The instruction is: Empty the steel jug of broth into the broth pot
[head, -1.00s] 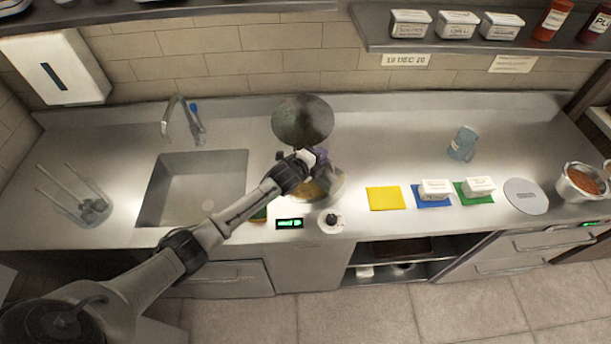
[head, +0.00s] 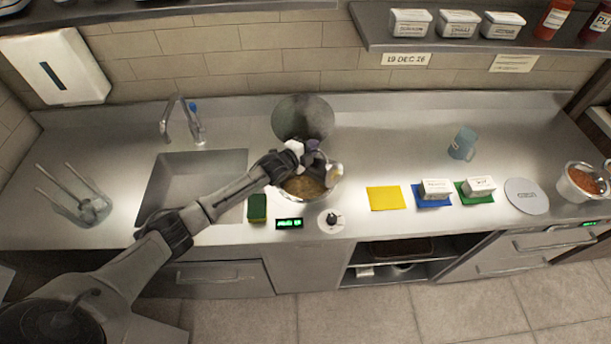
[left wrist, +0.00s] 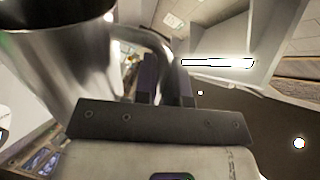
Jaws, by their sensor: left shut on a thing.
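The broth pot (head: 298,192) is set in the counter right of the sink, with brownish broth visible inside. My left gripper (head: 322,160) is above the pot's back right part. It is shut on the handle of the steel jug (head: 334,175), which shows small and partly hidden at the pot's right side. In the left wrist view the jug (left wrist: 75,75) fills the left, with its dark mouth at the top, and the dark fingers of my gripper (left wrist: 167,85) close on its curved handle. I cannot tell how much broth is in it. My right gripper is not in view.
A round dark lid (head: 303,117) stands behind the pot. A sponge (head: 257,208), a green display (head: 289,223) and a knob (head: 332,220) are in front. The sink (head: 192,185) is left; a yellow mat (head: 386,198) lies right. A blue mug (head: 462,143) stands farther right.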

